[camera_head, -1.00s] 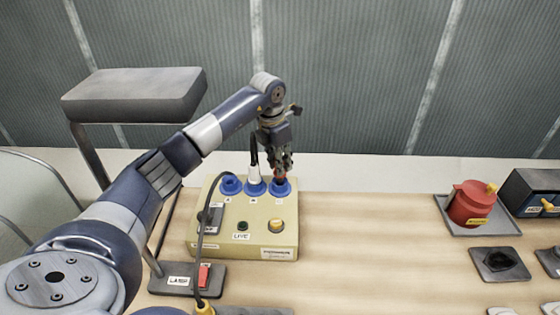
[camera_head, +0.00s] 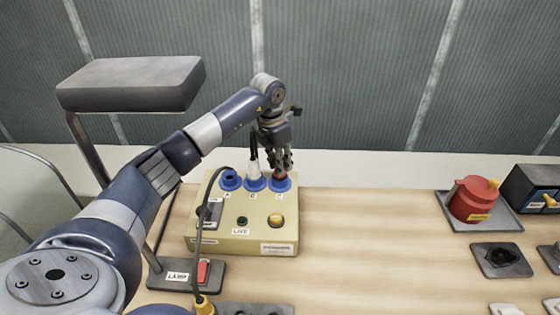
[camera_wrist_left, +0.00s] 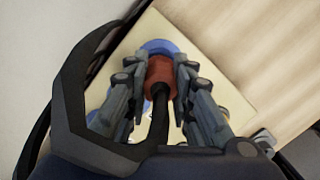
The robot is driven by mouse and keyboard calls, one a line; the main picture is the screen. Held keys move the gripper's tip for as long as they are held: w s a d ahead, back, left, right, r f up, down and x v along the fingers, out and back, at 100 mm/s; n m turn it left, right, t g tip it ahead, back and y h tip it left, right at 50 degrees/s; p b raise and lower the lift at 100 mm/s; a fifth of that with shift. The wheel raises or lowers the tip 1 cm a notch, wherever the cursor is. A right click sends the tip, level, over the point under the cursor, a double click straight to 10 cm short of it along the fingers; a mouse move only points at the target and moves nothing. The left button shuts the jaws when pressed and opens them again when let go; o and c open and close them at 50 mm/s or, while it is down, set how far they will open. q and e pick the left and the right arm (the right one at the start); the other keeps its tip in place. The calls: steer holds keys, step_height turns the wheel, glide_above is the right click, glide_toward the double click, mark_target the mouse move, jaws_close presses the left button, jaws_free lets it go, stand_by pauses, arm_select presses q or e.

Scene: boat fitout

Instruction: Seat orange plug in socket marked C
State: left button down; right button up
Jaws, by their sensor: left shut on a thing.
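My right gripper is out of view.
A black cable runs over the box's left side to a yellow plug (camera_head: 204,305). A lamp stand (camera_head: 184,273) stands left.

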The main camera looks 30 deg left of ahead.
arm_select(q)
steer(key=shift+f, duration=0.45)
steer(key=c, duration=1.3)
jaws_free()
step_height(320, 180, up, 12)
steer(key=s, duration=0.1)
steer(key=shift+s+a, duration=0.35)
